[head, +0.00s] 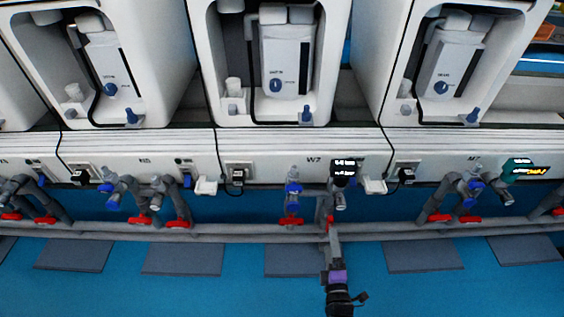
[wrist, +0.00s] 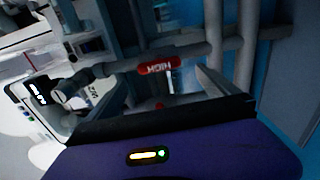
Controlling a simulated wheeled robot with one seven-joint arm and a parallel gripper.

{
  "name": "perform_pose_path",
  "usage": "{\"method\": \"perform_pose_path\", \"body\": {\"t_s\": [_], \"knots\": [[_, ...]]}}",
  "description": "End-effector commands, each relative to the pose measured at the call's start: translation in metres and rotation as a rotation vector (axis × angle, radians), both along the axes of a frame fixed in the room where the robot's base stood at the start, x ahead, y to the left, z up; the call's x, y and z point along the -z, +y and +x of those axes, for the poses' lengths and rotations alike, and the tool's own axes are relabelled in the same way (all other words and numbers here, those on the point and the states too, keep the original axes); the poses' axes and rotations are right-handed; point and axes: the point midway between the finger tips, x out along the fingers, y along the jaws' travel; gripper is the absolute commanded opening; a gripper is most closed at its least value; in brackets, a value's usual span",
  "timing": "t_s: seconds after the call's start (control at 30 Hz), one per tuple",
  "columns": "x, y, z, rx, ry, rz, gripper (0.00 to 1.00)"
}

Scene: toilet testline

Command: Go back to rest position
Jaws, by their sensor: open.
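My gripper (head: 332,236) reaches up from the bottom of the head view, with a purple band on its wrist. Its tip is at the pipes under the middle machine, close to a red valve handle (head: 328,220). In the wrist view my gripper (wrist: 160,84) is open, its two fingers apart. A red handle marked HIGH (wrist: 158,65) shows in the gap between the fingers. I cannot tell whether it lies between the tips or just beyond them. Nothing appears to be held.
Grey pipes (head: 240,233) with several red and blue valves run across below the machines. White machine bays (head: 205,60) stand behind. The blue floor (head: 200,295) in front is open, with flat dark pads.

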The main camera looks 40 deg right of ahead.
Motion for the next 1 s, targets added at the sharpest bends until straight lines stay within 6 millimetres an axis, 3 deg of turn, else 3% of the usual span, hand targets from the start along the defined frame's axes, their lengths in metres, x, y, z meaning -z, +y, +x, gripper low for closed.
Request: {"method": "perform_pose_path", "body": {"t_s": [0.23,0.37,0.5,0.63,0.77,1.0], "knots": [[0.000,0.000,0.000,0.000,-0.013,0.020,0.98],[0.005,0.002,0.002,-0.012,-0.061,0.132,0.98],[-0.019,0.006,0.027,-0.056,-0.200,0.319,0.98],[-0.043,0.022,0.029,-0.114,-0.320,0.524,0.98],[-0.070,0.050,0.012,-0.179,-0.412,0.747,0.98],[-0.128,0.104,-0.048,-0.258,-0.492,1.127,0.98]]}}
